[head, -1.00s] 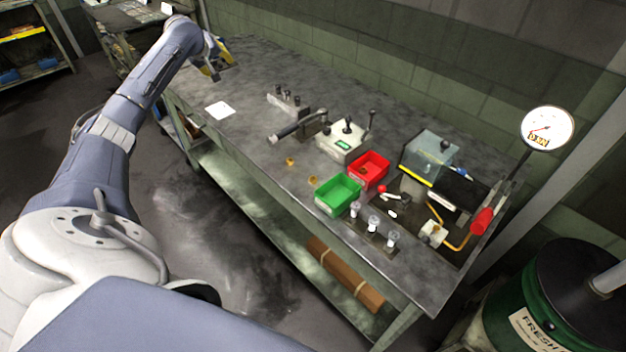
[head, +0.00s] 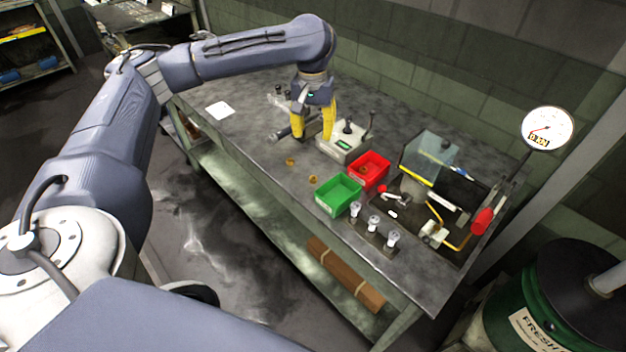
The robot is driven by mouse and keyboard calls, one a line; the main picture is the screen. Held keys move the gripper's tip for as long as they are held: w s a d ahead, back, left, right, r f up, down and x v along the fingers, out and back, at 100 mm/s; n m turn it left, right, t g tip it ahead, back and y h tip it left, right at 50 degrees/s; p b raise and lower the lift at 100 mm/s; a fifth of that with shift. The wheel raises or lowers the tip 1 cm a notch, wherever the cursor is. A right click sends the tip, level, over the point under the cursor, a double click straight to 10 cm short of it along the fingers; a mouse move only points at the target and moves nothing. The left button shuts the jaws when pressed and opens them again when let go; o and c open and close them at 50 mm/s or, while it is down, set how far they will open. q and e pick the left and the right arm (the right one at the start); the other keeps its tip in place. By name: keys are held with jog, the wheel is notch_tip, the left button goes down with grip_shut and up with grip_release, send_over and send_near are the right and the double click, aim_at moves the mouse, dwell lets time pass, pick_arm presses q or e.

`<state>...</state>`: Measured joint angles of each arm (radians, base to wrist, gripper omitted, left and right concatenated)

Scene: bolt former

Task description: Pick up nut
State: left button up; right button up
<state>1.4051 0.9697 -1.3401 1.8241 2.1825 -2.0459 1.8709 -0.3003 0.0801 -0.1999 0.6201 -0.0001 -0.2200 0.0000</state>
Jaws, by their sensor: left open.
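Two small brass-coloured pieces, which look like nuts, lie on the grey workbench (head: 255,165). One nut (head: 290,162) is near the front edge, and the other nut (head: 312,180) is to its right, beside the green bin. They are too small to show detail. My left gripper (head: 312,138), with yellow fingers pointing down, is open and empty. In the picture it is just above and right of the first nut, over the bench by the grey device. My right gripper is not in view.
A green bin (head: 338,194) and a red bin (head: 371,170) stand right of the nuts. Behind them is a grey device (head: 348,141) with levers. Further right are several clear-topped fittings (head: 374,223), a clear guard (head: 428,157) and a gauge (head: 547,128). A white sheet (head: 219,110) lies left.

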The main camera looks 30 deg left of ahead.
pick_arm(q)
send_near(313, 177)
jog(key=shift+s+d+f, duration=0.15)
jog(key=shift+f, duration=2.15)
jog(key=shift+s+d+f, duration=0.1)
jog(key=shift+f, duration=2.2)
grip_shut()
